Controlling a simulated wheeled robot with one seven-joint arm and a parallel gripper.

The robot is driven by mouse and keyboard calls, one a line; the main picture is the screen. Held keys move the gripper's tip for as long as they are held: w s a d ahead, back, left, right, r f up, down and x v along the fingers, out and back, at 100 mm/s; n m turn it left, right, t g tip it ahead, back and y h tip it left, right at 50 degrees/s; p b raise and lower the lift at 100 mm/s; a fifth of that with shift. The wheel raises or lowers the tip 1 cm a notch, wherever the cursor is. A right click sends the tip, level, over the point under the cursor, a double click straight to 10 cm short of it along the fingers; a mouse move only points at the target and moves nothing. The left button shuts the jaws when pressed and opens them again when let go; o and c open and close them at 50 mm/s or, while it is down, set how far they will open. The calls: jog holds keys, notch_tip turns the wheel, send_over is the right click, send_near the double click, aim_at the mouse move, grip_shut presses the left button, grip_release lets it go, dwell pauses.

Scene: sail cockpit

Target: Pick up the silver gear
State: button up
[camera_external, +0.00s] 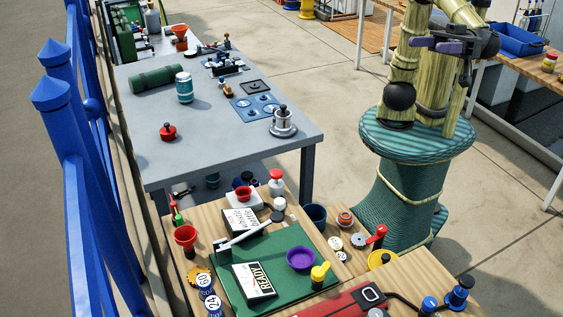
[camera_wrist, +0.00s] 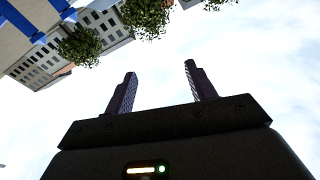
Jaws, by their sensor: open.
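A small grey, toothed disc that looks like the silver gear (camera_external: 358,240) lies on the wooden bench top, left of a red-handled item. My gripper (camera_external: 430,43) is high at the upper right in the external view, far above and away from the gear. The wrist view shows its two dark purple fingers (camera_wrist: 160,75) spread apart with nothing between them. That view points up at sky, buildings and trees, and no gear shows in it.
An orange-yellow gear (camera_external: 199,276) lies at the bench's left. A green mat (camera_external: 285,245) holds a purple bowl (camera_external: 301,258) and a READY box (camera_external: 254,281). Beside the gear are a dark blue cup (camera_external: 315,214) and a red-handled item (camera_external: 376,236). A grey table (camera_external: 222,130) stands behind.

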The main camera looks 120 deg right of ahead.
jog(key=s+d+f+g+h+b, duration=0.2)
jog(key=s+f+b, duration=0.1)
jog(key=s+f, duration=0.3)
jog(key=s+d+f+g+h+b, duration=0.15)
jog(key=s+f+b, duration=0.3)
jog(key=s, duration=0.45)
notch_tip(320, 180, down, 51)
jog(key=p, duration=0.1)
jog(key=shift+w+f+m+h, duration=0.15)
jog(key=shift+w+m+h, duration=0.05)
jog(key=shift+m+h, duration=0.25)
jog(key=b, duration=0.1)
send_near(367, 237)
jog(key=x, duration=0.5)
jog(key=shift+w+r, duration=0.1)
jog(key=shift+r, duration=0.2)
jog(key=shift+f+b+x, duration=0.15)
jog(key=shift+b+x, duration=0.2)
jog(key=shift+x, duration=1)
jog(key=shift+f+b+x, duration=0.2)
jog(key=shift+b+x, duration=0.1)
jog(key=shift+x, duration=1)
